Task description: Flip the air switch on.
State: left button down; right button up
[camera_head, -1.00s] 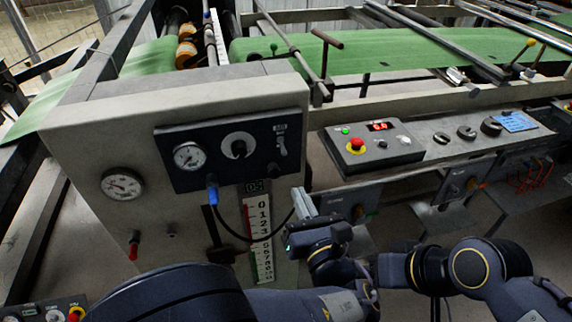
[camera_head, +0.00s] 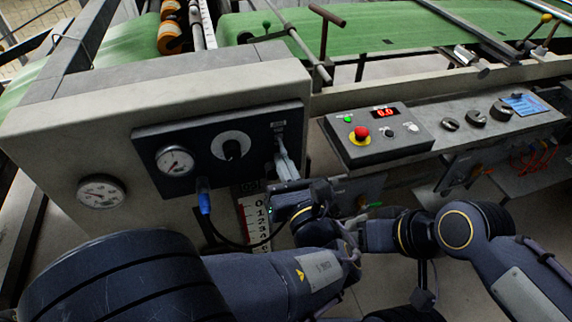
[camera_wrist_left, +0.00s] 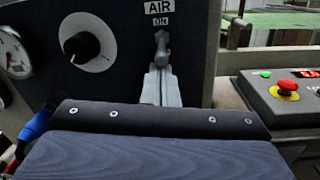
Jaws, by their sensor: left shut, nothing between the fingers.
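The air switch (camera_head: 279,132) is a small grey lever at the right end of the dark gauge panel (camera_head: 200,182). In the left wrist view, the air switch (camera_wrist_left: 162,48) stands below the labels AIR and ON. Its exact lever position is hard to tell. My left gripper (camera_head: 284,152) is shut and empty, with its narrow fingers pointing up at the lower end of the lever. The fingertips (camera_wrist_left: 162,70) appear just below or against the lever in the wrist view; contact is unclear. My right gripper is not seen.
A round knob (camera_head: 232,147) and a pressure gauge (camera_head: 175,161) sit left of the switch. A blue-ended cable (camera_head: 204,200) hangs from the panel. A control box with a red button (camera_head: 361,133) stands to the right. Green sheet (camera_head: 390,32) runs behind.

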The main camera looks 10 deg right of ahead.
aim_at(281, 151)
pick_arm(q)
jog(key=shift+s, duration=0.1)
jog(key=shift+r+p, duration=0.3)
jog(key=shift+p, duration=0.35)
jog(key=shift+s+r+g+p, duration=0.1)
jog(key=shift+r+g+p, duration=0.1)
jog(key=shift+g+p, duration=0.55)
jog(key=shift+s+r+g+p, duration=0.15)
jog(key=shift+g+p, duration=0.1)
jog(key=shift+p, duration=0.85)
jog(key=r+g+p, duration=0.1)
jog(key=p, duration=0.2)
jog(key=g+p, duration=0.2)
jog(key=p, duration=0.2)
jog(key=r+g+p, duration=0.1)
jog(key=p, duration=0.2)
jog(key=shift+s+r+g+h+p, duration=0.2)
jog(key=shift+r+g+h+p, duration=0.1)
jog(key=shift+r+g+h, duration=0.1)
jog(key=shift+f+b, duration=0.35)
jog(key=shift+f, duration=0.1)
jog(key=shift+r, duration=0.1)
